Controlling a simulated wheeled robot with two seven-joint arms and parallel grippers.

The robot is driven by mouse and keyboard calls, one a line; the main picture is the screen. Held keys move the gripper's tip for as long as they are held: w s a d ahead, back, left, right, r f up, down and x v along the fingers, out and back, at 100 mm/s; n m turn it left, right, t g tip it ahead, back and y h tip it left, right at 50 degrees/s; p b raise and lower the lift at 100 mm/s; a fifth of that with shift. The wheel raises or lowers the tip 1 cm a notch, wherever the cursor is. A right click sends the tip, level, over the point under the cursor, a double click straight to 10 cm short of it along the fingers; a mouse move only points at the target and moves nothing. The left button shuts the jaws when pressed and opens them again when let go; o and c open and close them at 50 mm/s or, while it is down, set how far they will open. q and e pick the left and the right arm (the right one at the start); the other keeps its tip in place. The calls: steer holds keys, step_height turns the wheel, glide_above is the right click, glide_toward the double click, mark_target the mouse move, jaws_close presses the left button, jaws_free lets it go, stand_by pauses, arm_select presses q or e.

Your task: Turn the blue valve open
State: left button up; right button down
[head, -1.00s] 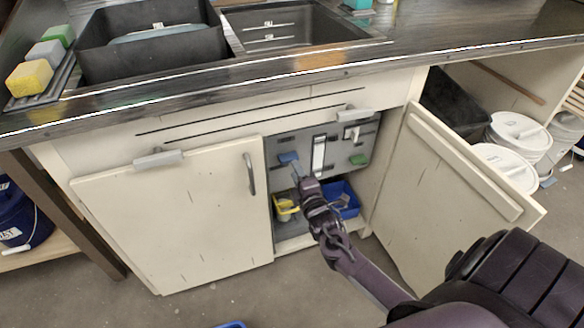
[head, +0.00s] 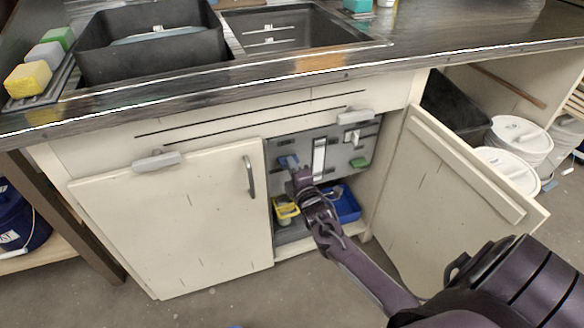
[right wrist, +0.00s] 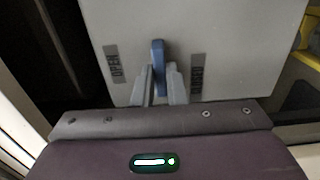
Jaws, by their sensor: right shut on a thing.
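The blue valve (head: 288,161) is on the grey panel (head: 290,143) inside the open cabinet under the counter. In the right wrist view its blue handle (right wrist: 158,56) stands out between an OPEN label on the left and another label on the right. My right gripper (head: 294,172) reaches into the cabinet. In the right wrist view its two fingers (right wrist: 160,86) are shut on the handle, one on each side. The handle's lower end is partly hidden between the fingers. My left gripper is not in view.
The panel also carries a white part (head: 319,158) and a green part (head: 359,163). A yellow container (head: 285,208) and a blue bin (head: 347,204) sit below. The left door (head: 175,225) is closed; the right door (head: 455,190) stands open beside my arm.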

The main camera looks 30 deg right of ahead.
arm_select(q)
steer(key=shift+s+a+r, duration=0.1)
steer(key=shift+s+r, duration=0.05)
arm_select(e)
steer(key=shift+m, duration=0.4)
arm_select(q)
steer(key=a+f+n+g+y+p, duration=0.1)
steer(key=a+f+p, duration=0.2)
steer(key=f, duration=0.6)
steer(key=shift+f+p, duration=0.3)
steer(key=shift+p, duration=0.8)
arm_select(e)
steer(key=shift+m, duration=8.5)
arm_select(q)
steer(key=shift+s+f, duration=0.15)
arm_select(e)
steer(key=shift+f+m, duration=0.1)
steer(key=shift+m, duration=0.2)
steer(key=c, duration=1.5)
jaws_free()
steer(key=shift+o, duration=0.2)
